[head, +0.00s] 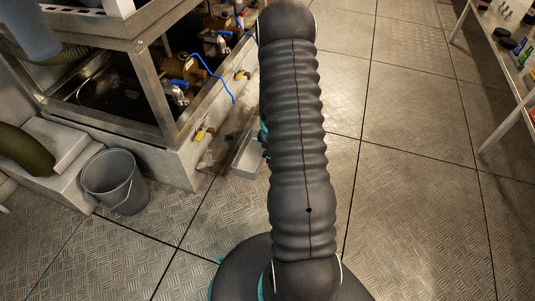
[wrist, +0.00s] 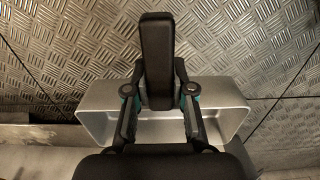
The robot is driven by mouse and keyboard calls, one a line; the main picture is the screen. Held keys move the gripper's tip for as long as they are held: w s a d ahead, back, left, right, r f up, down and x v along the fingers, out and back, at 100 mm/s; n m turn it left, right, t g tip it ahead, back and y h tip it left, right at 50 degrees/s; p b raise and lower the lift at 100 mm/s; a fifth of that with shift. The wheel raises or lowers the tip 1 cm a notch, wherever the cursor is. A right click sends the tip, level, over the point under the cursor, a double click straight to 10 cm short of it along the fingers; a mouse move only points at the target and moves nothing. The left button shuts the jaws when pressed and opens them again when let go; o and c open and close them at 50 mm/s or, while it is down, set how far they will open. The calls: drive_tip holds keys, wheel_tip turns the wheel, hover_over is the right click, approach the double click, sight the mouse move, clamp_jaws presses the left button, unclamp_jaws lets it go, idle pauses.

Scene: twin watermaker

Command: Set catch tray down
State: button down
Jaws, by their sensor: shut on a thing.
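The catch tray is a grey metal open box. In the wrist view the catch tray (wrist: 98,98) lies lengthwise across the picture, behind my gripper's fingers. My gripper (wrist: 158,100) is shut on it; the dark fingers hide the tray's middle and the exact grip. In the head view a part of the catch tray (head: 247,158) shows just left of my arm, beside the watermaker's plinth. My arm hides the rest of it and most of the gripper there. I cannot tell whether the tray touches the floor.
A grey bucket (head: 114,181) stands on the floor at left. The watermaker frame (head: 155,95) with pipes, valves and a blue hose (head: 213,73) rises behind it on a concrete plinth. A shelf (head: 505,60) stands at far right. The tread-plate floor between is clear.

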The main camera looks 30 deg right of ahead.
drive_tip(key=shift+w+a, duration=1)
drive_tip(key=shift+w, duration=0.25)
drive_tip(key=shift+w+a, duration=1)
drive_tip(key=shift+w, duration=0.3)
drive_tip(key=shift+w+a, duration=1)
drive_tip(key=shift+w, duration=0.25)
drive_tip(key=shift+w+a, duration=0.75)
drive_tip(key=shift+w, duration=0.2)
drive_tip(key=shift+w+a, duration=0.75)
drive_tip(key=shift+w, duration=0.15)
drive_tip(key=shift+f+b, duration=0.5)
drive_tip(key=shift+b, duration=0.1)
drive_tip(key=c, duration=0.9)
unclamp_jaws()
drive_tip(key=shift+r, duration=0.1)
wheel_tip(320, 180, up, 12)
